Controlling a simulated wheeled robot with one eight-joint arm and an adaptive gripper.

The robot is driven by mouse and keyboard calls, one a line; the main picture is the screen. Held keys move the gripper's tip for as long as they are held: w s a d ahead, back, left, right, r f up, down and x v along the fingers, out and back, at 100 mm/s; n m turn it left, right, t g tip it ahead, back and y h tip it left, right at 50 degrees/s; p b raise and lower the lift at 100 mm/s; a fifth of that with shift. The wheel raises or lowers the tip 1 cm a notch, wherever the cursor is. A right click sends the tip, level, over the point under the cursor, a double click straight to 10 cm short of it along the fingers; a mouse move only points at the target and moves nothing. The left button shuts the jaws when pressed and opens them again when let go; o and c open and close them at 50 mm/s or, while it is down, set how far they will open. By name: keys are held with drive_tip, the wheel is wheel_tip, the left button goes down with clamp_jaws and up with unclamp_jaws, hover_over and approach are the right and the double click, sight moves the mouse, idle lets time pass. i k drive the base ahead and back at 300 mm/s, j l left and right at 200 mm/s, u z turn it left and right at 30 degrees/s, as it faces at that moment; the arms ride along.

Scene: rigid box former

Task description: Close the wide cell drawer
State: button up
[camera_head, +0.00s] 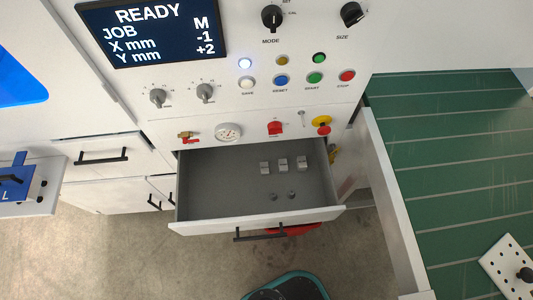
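A wide drawer (258,221) stands pulled out below the control panel. Its white front carries a dark bar handle (260,235). Its grey inside holds several small metal blocks (283,164) and two small round pieces (283,195) toward the right. My gripper is not clearly in view. A dark and teal rounded shape (287,288) cut off at the bottom edge, in front of the drawer, looks like part of my own body.
The panel above has a display (151,30), knobs, coloured buttons (314,77) and a gauge (229,132). Closed white drawers with dark handles (103,156) are at left. A green slatted surface (455,150) with a white side wall is at right. Grey floor (160,265) lies open in front.

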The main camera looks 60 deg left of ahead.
sight(221, 188)
drive_tip(key=u, duration=1.95)
